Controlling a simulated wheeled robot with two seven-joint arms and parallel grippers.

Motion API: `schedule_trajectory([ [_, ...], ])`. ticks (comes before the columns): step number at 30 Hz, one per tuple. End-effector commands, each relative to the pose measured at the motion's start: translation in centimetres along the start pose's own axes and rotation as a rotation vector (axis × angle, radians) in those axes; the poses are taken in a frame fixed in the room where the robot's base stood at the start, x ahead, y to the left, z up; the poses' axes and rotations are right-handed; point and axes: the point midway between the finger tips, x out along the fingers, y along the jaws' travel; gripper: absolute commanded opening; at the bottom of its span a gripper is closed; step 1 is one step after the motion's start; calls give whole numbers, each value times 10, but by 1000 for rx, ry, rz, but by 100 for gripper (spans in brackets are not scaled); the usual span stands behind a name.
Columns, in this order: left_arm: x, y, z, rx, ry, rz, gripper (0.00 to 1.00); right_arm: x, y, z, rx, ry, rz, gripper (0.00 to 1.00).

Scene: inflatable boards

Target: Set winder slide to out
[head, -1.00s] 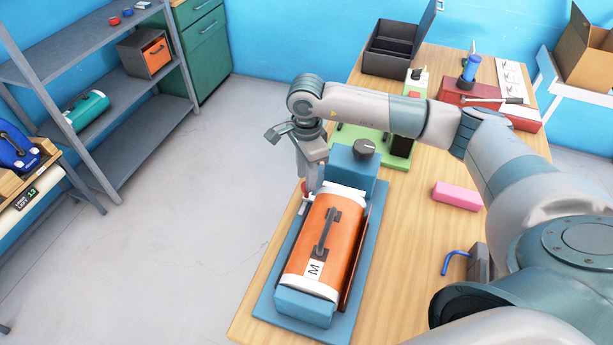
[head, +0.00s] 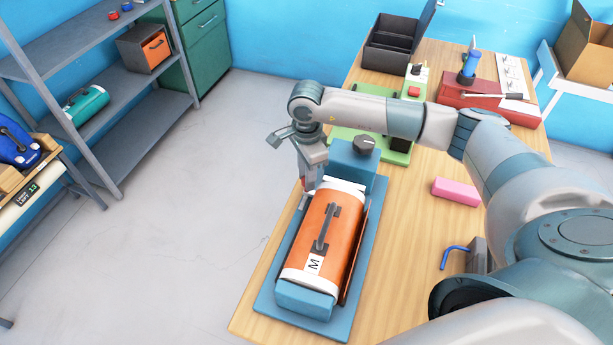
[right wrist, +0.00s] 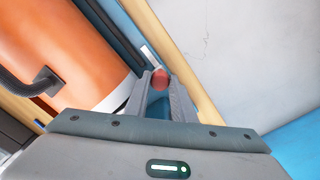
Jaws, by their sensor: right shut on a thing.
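The winder is a blue base (head: 262,297) carrying an orange roll (head: 342,232) with white ends, a dark handle and an "M" label. A red knob, which looks like the winder slide, is at the base's far left edge. It shows clearly in the right wrist view (right wrist: 160,78). My right gripper (head: 309,187) points down beside the roll's far left end. Its fingers (right wrist: 162,98) are shut on the red knob and partly hide it in the head view. A pale slot or mark (right wrist: 150,58) lies beside the knob. My left gripper is out of view.
A blue block with a dark dial (head: 364,145) stands at the roll's far end. A pink block (head: 456,192) and a blue bent handle (head: 452,256) are to the right. A red device (head: 487,104) and a black box (head: 392,44) are at the back.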

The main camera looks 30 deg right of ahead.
Motion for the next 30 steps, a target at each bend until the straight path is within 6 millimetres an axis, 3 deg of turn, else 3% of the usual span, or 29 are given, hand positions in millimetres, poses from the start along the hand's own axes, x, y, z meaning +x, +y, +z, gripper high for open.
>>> schedule_trajectory([
  [9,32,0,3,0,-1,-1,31,3,-28,-28,4,4,-6,0],
  [21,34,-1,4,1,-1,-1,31,-1,-34,-35,4,4,-6,0],
  [22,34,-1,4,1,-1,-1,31,-2,-34,-35,4,4,-6,25],
  [23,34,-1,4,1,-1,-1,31,-2,-34,-35,5,4,-7,31],
  [30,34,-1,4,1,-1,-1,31,-1,-33,-34,3,2,-4,31],
])
